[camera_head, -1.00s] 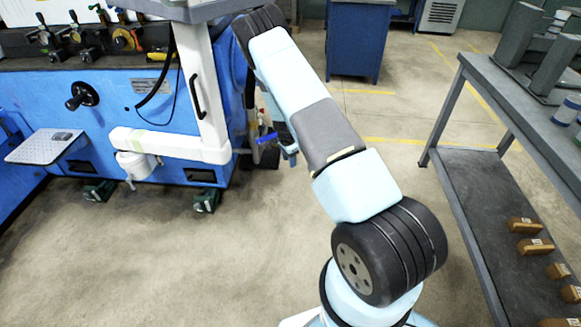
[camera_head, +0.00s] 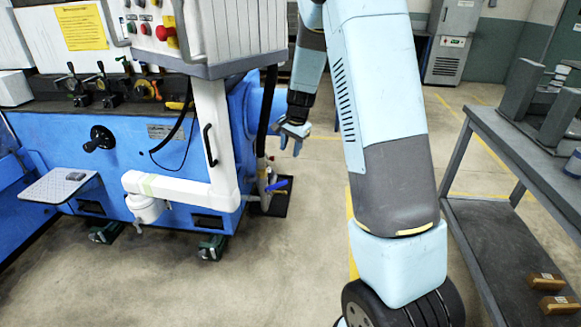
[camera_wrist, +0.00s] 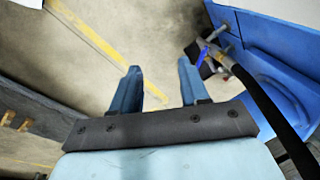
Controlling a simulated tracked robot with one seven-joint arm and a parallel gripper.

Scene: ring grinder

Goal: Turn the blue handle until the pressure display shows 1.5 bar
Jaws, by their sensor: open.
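The blue handle (camera_head: 277,184) sits low on pipework at the right end of the blue machine in the head view. In the wrist view the blue handle (camera_wrist: 202,57) shows beyond and to the right of the fingertips. My gripper (camera_head: 291,146) is open and empty, above and slightly right of the handle in the head view, apart from it. In the wrist view both fingers of my gripper (camera_wrist: 160,72) stand apart with bare floor between them. I cannot make out a pressure display in either view.
The blue grinder (camera_head: 70,140) fills the left, with a white arm (camera_head: 190,192) beside the handle. A black hose (camera_wrist: 262,105) runs close on the right in the wrist view. A grey metal table (camera_head: 520,150) stands at right. The floor between is clear.

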